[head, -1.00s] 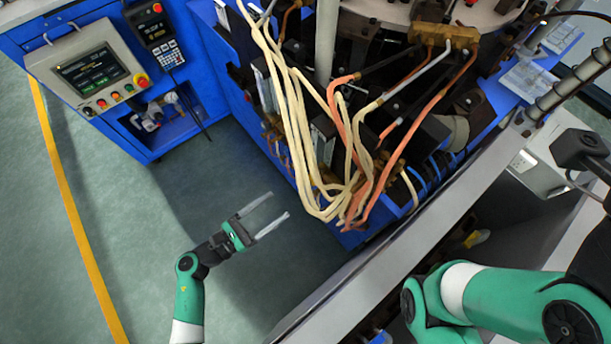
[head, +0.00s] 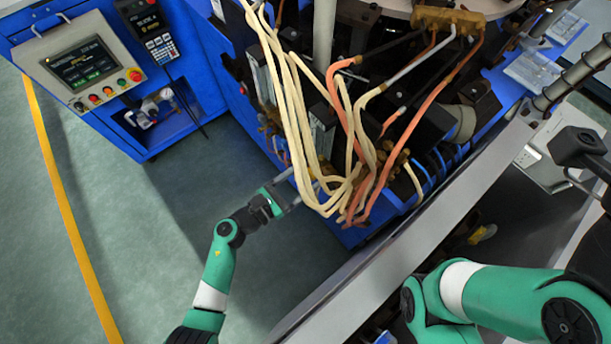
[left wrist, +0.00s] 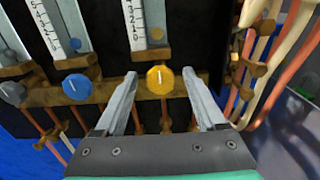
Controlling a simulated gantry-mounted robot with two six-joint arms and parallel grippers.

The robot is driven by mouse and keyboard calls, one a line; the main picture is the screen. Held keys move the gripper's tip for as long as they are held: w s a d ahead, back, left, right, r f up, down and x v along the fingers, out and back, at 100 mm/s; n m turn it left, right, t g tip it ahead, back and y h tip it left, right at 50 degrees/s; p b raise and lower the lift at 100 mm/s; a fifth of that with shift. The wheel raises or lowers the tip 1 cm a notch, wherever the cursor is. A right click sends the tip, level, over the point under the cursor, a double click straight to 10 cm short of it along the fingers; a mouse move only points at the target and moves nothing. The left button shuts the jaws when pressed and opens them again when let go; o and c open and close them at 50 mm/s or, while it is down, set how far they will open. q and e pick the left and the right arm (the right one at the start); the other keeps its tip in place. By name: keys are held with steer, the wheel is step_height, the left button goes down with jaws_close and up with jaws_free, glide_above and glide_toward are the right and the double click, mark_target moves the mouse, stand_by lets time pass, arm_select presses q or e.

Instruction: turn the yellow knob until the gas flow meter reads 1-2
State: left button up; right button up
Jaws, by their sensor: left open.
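The yellow knob (left wrist: 159,80) shows in the left wrist view, on a brass manifold below a gas flow meter (left wrist: 138,24). The meter has a white scale and a yellow float (left wrist: 157,34) near its low end. The exact reading is too small to tell. My left gripper (left wrist: 160,74) is open, with one finger on each side of the knob and visible gaps between. In the head view my left gripper (head: 298,184) is at the hoses of the blue machine, its fingertips partly hidden. My right arm shows at the lower right, but its gripper is out of view.
A blue knob (left wrist: 76,86) and a grey knob (left wrist: 12,93) sit left of the yellow one, below other meters. Cream and orange hoses (head: 300,120) hang close to my left gripper. A control panel (head: 85,65) stands at upper left, with open floor in front.

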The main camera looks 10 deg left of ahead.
arm_select(q)
jaws_close()
steer(key=shift+n, duration=0.4)
steer(key=n+p, duration=0.1)
steer(key=n, duration=0.3)
steer(key=shift+a, duration=0.1)
steer(key=n+p, duration=0.1)
steer(key=n, duration=0.5)
steer(key=shift+f+p, duration=0.1)
steer(key=shift+p, duration=0.3)
steer(key=shift+w, duration=0.1)
jaws_free()
